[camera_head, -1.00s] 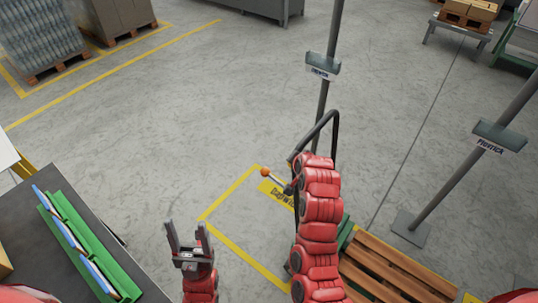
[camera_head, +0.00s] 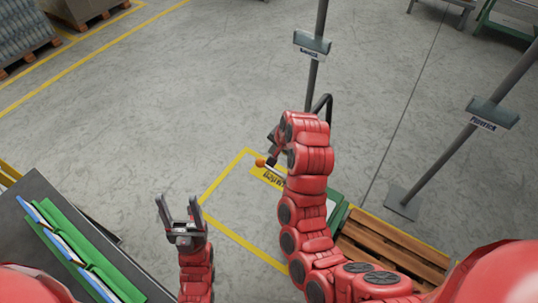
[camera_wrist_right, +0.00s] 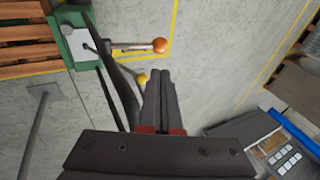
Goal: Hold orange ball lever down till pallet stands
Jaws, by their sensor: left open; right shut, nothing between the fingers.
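The orange ball (camera_head: 260,162) sits at the end of a thin lever, left of my right forearm in the head view. In the right wrist view the orange ball (camera_wrist_right: 159,45) is clear, its metal lever (camera_wrist_right: 130,46) running out sideways from a green and white housing (camera_wrist_right: 82,45). My right gripper (camera_wrist_right: 160,75) is shut and empty, its fingertips below the ball in that picture; I see no contact. In the head view its fingers are mostly hidden by my arm. My left gripper (camera_head: 179,208) is open and empty. The wooden pallet (camera_head: 390,250) lies flat at lower right.
A dark curved handle (camera_wrist_right: 112,75) and a smaller yellow knob (camera_wrist_right: 142,77) are close to the right fingers. Signposts (camera_head: 312,45) (camera_head: 490,112) stand behind and to the right. A dark table with a green rack (camera_head: 75,255) is at lower left.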

